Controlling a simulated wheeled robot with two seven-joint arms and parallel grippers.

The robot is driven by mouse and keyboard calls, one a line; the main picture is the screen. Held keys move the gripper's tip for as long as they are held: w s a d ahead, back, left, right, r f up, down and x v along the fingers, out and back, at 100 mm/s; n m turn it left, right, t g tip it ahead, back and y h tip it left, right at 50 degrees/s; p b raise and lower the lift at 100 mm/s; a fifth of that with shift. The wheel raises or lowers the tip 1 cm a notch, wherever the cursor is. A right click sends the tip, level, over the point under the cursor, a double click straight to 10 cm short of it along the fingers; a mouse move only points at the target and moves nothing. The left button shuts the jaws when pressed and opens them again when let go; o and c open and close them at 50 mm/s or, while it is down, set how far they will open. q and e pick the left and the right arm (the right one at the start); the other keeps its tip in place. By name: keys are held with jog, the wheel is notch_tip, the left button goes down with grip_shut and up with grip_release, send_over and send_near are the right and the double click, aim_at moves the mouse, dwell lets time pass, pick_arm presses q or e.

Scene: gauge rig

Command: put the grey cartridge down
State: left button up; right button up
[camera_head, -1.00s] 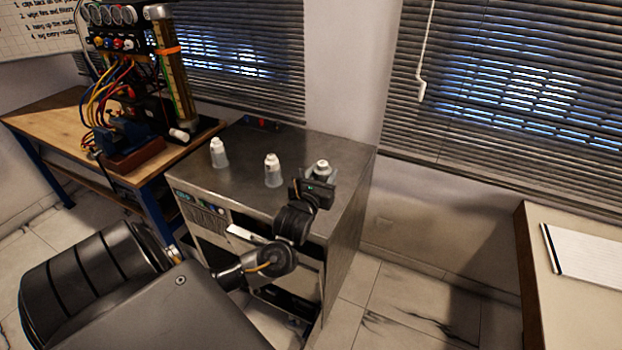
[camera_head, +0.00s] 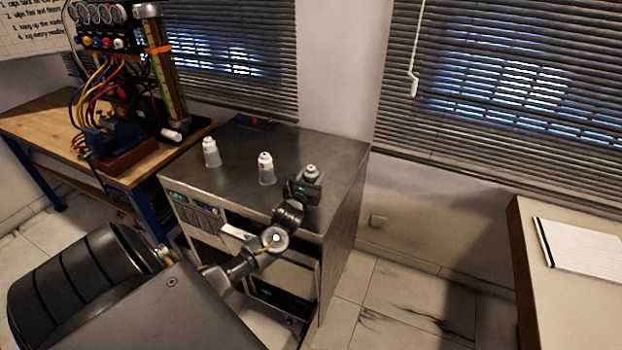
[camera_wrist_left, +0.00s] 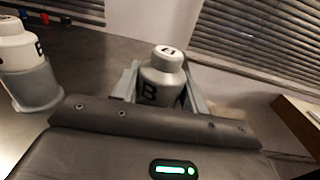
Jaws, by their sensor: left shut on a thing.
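The grey cartridge (camera_head: 311,171) is at the right front part of the dark cabinet top (camera_head: 300,145). In the left wrist view the cartridge (camera_wrist_left: 163,80) is upright, with black lettering on its lid and side. My left gripper (camera_head: 310,180) is shut on it, with one finger on each side in the left wrist view (camera_wrist_left: 163,92). The cartridge's base is hidden behind the gripper, so I cannot tell whether it touches the top. My right gripper is not in view.
Two white cartridges in translucent cups stand on the cabinet top, one in the middle (camera_head: 265,168) and one farther left (camera_head: 210,152). A wooden bench (camera_head: 40,125) with a gauge rig (camera_head: 120,80) stands left. A pale table (camera_head: 570,290) with a notepad (camera_head: 585,247) stands right.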

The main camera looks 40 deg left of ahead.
pick_arm(q)
jog(key=shift+f, duration=0.5)
jog(key=shift+f, duration=0.2)
jog(key=o, duration=1.1)
